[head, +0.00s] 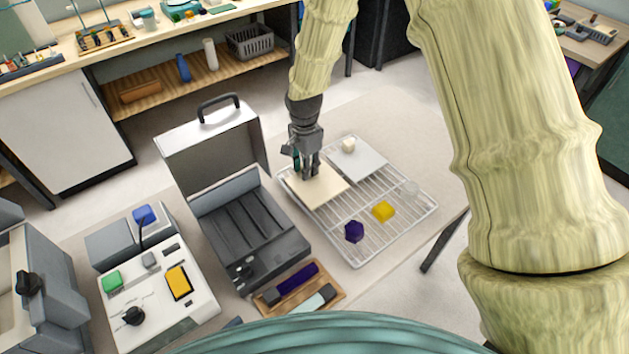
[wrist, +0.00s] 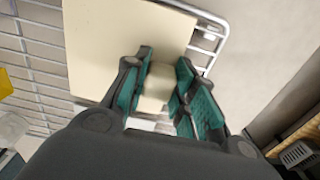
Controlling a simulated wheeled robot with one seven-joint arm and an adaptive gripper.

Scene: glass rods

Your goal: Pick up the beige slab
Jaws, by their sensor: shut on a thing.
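The beige slab (head: 318,189) is a flat pale plate at the left part of the wire rack (head: 357,265). In the wrist view the slab (wrist: 115,45) fills the upper middle, and its small beige knob (wrist: 159,82) sits between the fingers. My gripper (head: 309,176) points down over the slab and is shut on that knob; it also shows in the wrist view (wrist: 160,88). The fingers hide the knob in the head view. I cannot tell whether the slab touches the rack or is slightly above it.
A whiter slab (head: 362,164) with a cream knob (head: 348,145) lies behind on the rack. A yellow block (head: 383,211), a purple piece (head: 353,231) and a clear glass piece (head: 409,188) are also there. An open case (head: 250,240) stands close on the left.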

